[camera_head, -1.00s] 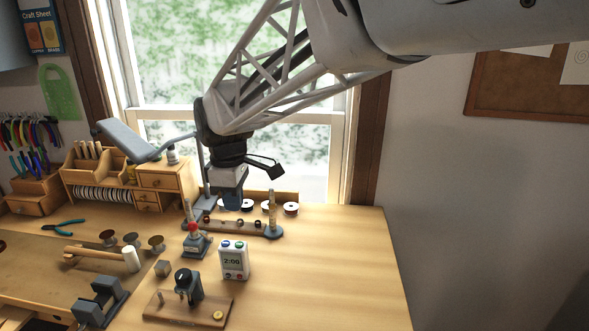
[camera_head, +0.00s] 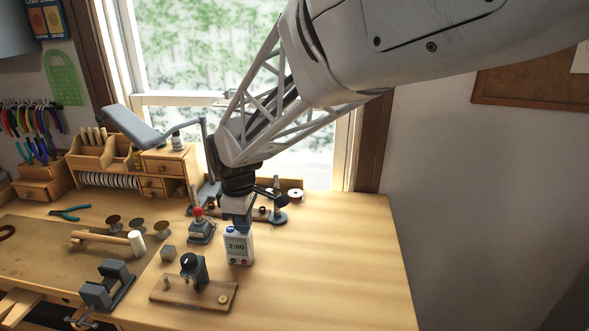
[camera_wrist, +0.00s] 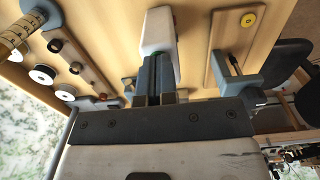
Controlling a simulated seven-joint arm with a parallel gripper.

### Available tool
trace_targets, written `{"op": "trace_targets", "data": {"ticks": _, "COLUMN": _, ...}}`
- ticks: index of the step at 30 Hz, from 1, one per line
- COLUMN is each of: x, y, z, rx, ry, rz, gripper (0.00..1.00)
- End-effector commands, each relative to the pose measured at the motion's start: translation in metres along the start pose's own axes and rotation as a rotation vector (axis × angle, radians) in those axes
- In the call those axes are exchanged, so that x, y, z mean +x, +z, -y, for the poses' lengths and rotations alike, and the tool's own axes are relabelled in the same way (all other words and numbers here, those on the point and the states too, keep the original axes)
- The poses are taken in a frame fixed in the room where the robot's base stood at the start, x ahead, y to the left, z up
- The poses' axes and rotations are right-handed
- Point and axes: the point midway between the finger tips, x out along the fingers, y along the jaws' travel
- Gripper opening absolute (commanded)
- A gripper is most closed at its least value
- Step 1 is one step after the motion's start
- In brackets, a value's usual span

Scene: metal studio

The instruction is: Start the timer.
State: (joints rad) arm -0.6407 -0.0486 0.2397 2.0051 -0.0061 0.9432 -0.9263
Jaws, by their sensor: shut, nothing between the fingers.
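The timer (camera_head: 239,248) is a small white upright box on the wooden table, with a dark-on-grey display that seems to read 2:00. A blue button (camera_head: 230,230) shows at the left of its top. The green button at the right of its top is hidden behind my gripper. My gripper (camera_head: 239,226) is shut and empty, pointing down at the top of the timer; I cannot tell whether it touches. In the wrist view the shut fingers (camera_wrist: 153,85) lie against the view of the timer's white body (camera_wrist: 158,32).
A red-topped device (camera_head: 199,228) stands close left of the timer. A wooden board with a dark-knobbed device (camera_head: 193,290) lies in front. A vise (camera_head: 108,285) and mallet (camera_head: 110,242) are further left. The table's right side is clear.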

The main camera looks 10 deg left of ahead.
Motion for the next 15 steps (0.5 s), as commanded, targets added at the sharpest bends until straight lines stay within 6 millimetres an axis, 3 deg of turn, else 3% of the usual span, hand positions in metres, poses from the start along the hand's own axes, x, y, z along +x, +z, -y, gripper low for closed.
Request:
{"op": "trace_targets", "data": {"ticks": 6, "x": 0.001, "y": 0.0, "z": 0.0, "rx": 0.0, "ry": 0.0, "rz": 0.0, "gripper": 0.0}}
{"op": "trace_targets", "data": {"ticks": 15, "x": 0.021, "y": 0.0, "z": 0.001, "rx": 0.0, "ry": -0.005, "rz": 0.003, "gripper": 0.0}}
